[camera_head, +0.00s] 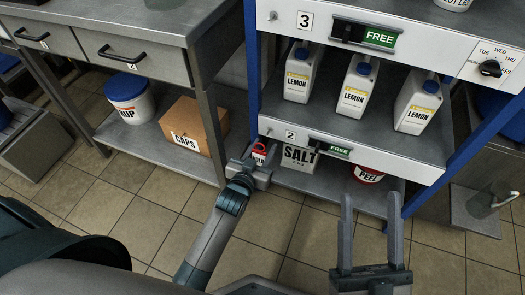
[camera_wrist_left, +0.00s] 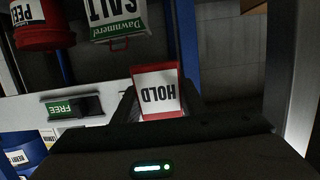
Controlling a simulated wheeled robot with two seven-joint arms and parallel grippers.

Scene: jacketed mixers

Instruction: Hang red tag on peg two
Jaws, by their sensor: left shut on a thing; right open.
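The red tag (camera_head: 259,149) is at the left end of the rail marked 2 (camera_head: 291,135). In the left wrist view the tag (camera_wrist_left: 157,88) has a red frame and a white face reading HOLD, upside down. My left gripper (camera_head: 262,166) is shut on the tag, its fingers partly behind it in the wrist view. My right gripper (camera_head: 370,198) is open and empty, in front of the lower shelf, to the right.
Rail 2 has a green FREE sign (camera_head: 340,150). Rail 3 (camera_head: 305,20) is above, with lemon bottles (camera_head: 355,92) on the shelf between. The SALT box (camera_head: 299,157) and red PEEL bucket (camera_head: 368,174) stand below. A bench (camera_head: 140,22) with a CAPS box (camera_head: 196,124) is left.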

